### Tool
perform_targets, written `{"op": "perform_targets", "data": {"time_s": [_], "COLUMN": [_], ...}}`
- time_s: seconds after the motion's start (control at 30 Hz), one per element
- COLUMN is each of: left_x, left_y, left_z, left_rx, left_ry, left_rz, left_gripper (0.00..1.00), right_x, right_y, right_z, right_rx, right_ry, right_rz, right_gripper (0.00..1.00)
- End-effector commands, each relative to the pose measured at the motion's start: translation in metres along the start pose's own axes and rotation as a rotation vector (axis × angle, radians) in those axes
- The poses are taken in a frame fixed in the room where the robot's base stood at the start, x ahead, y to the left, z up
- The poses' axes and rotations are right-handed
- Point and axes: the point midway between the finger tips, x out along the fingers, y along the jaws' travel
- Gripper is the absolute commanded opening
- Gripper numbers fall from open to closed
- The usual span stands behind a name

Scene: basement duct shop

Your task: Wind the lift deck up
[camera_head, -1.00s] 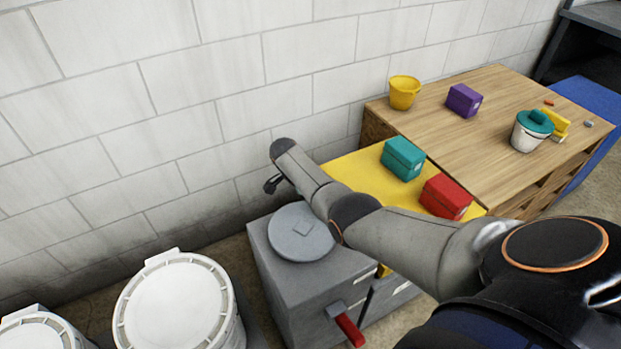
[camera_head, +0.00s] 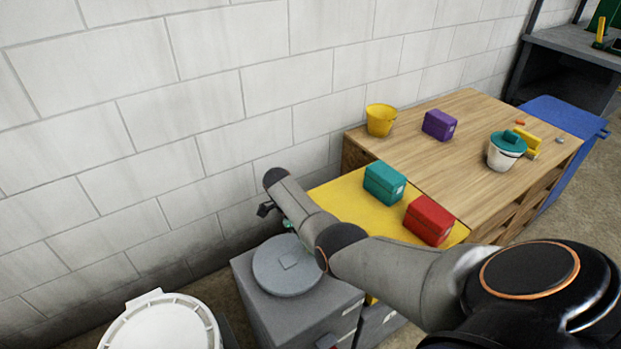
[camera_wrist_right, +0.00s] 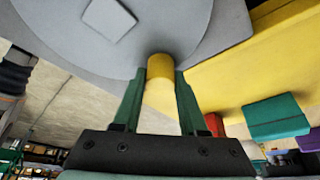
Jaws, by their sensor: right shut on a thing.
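The yellow lift deck (camera_head: 342,203) carries a teal box (camera_head: 384,184) and a red box (camera_head: 429,220). It lies against the wooden bench top; I cannot tell the exact height difference. A round grey crank disc (camera_head: 287,268) sits on the grey cabinet beside the deck. In the right wrist view, my right gripper (camera_wrist_right: 160,80) has its green fingers closed on the yellow crank knob (camera_wrist_right: 160,66) near the rim of the disc (camera_wrist_right: 60,30). In the head view my right forearm hides most of this gripper and the knob. My left gripper is not in view.
The wooden bench (camera_head: 465,140) holds a yellow bucket (camera_head: 381,121), a purple box (camera_head: 439,125) and a white pail (camera_head: 504,156) with a teal lid. A white drum (camera_head: 160,328) stands left of the grey cabinet (camera_head: 305,318). The block wall is close behind.

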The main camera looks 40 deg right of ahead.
Motion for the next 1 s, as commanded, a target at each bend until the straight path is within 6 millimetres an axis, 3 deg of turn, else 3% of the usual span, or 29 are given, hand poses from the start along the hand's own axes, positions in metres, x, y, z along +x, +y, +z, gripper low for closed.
{"op": "perform_targets", "data": {"time_s": [0.3,0.33,0.6,0.87,1.0], "left_x": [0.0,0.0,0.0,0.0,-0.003], "left_y": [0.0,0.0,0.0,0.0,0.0], "left_z": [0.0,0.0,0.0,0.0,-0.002], "left_rx": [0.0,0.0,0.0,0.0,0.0], "left_ry": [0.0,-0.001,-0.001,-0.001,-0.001], "left_rz": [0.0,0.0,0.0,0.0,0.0], "left_gripper": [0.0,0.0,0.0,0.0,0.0], "right_x": [0.002,0.002,0.001,-0.001,-0.014], "right_y": [-0.001,-0.001,0.0,0.0,0.0], "right_z": [-0.004,-0.004,-0.002,-0.001,-0.001], "right_rx": [0.008,0.008,0.005,0.003,0.003], "right_ry": [0.01,0.011,0.006,0.002,0.0], "right_rz": [0.004,0.004,0.003,0.002,0.001], "right_gripper": [0.0,0.43,0.72,0.72,0.72]}}
